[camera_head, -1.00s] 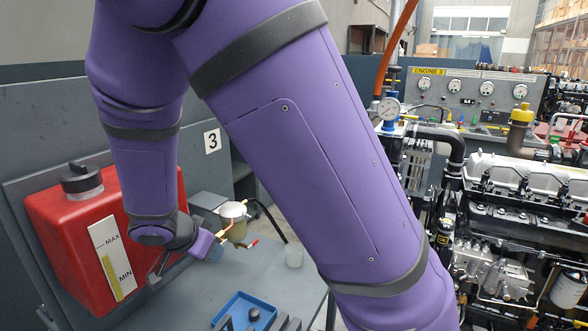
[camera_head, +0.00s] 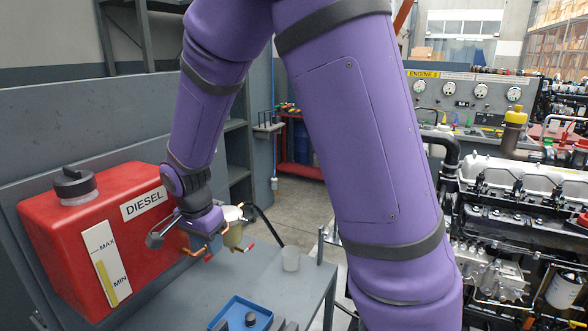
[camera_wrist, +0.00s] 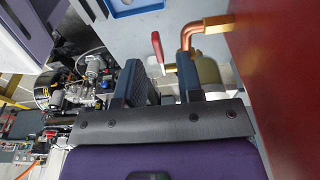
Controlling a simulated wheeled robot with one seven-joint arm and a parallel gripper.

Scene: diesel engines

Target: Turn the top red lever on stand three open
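The red fuel tank (camera_head: 115,225), labelled DIESEL, stands at the left of the head view; its red side fills the right of the wrist view (camera_wrist: 285,90). Beside it is a filter (camera_head: 233,232) with a pale top and tan bowl. Small red lever ends show near it, one at its right (camera_head: 248,252). I cannot tell which lever is the top one. In the wrist view a red lever (camera_wrist: 157,45) stands beside a copper pipe fitting (camera_wrist: 205,27). My gripper (camera_wrist: 160,75) is open, its fingers apart, with the lever just beyond the gap. Contact is unclear.
A grey bench (camera_head: 180,303) carries a blue tray (camera_head: 240,312) and a clear cup (camera_head: 290,259). A black hose (camera_head: 268,225) curves beside the filter. An engine (camera_head: 510,220) stands at right. My arm covers the middle of the head view.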

